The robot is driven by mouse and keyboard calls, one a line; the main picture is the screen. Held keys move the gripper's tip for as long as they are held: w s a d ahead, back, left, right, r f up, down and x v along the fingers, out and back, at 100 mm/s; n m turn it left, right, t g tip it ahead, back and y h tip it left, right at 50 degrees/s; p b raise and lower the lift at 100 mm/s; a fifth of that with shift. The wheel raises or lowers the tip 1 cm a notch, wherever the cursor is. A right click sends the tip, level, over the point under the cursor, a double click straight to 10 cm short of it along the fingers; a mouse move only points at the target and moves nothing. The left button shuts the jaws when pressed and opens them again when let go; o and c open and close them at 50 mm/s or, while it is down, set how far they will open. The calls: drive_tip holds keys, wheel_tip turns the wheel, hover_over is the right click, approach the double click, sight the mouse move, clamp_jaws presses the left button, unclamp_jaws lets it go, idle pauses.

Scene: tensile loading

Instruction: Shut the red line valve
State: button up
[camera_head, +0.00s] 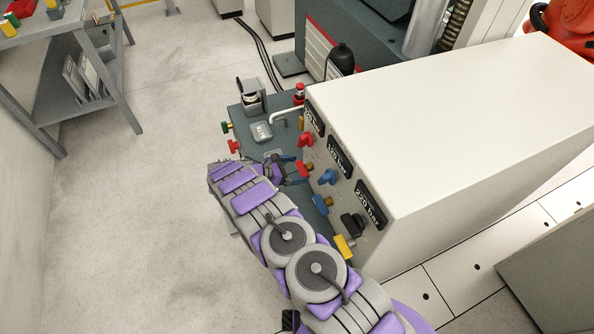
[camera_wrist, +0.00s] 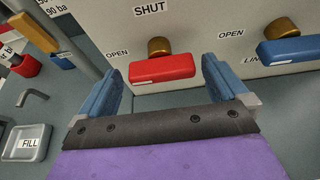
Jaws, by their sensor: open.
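The red line valve (camera_wrist: 162,68) is a flat red handle on a brass stem on the pale panel, in the upper middle of the wrist view. It lies crosswise, with a white mark low on its left part. "SHUT" is printed above it and "OPEN" to its left. My gripper (camera_wrist: 162,76) is open, one blue finger on each side of the handle. I cannot tell whether a finger touches it. In the head view, my gripper (camera_head: 284,169) is at the panel beside the lower red handle (camera_head: 303,168), partly hidden by my arm.
A blue valve (camera_wrist: 292,50) is close to the right of my right finger. A tray marked "FILL" (camera_wrist: 30,142) and a yellow bar (camera_wrist: 57,30) are at the left. The big white cabinet (camera_head: 450,110) blocks the right; open floor (camera_head: 130,230) lies left.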

drive_tip(key=shift+w+d+f, duration=0.25)
drive_tip(key=shift+d+f, duration=0.05)
drive_tip(key=shift+d, duration=0.3)
drive_tip(key=shift+c, duration=0.4)
drive_tip(key=c, duration=0.8)
drive_tip(key=shift+o, duration=0.2)
drive_tip(key=shift+r, duration=0.1)
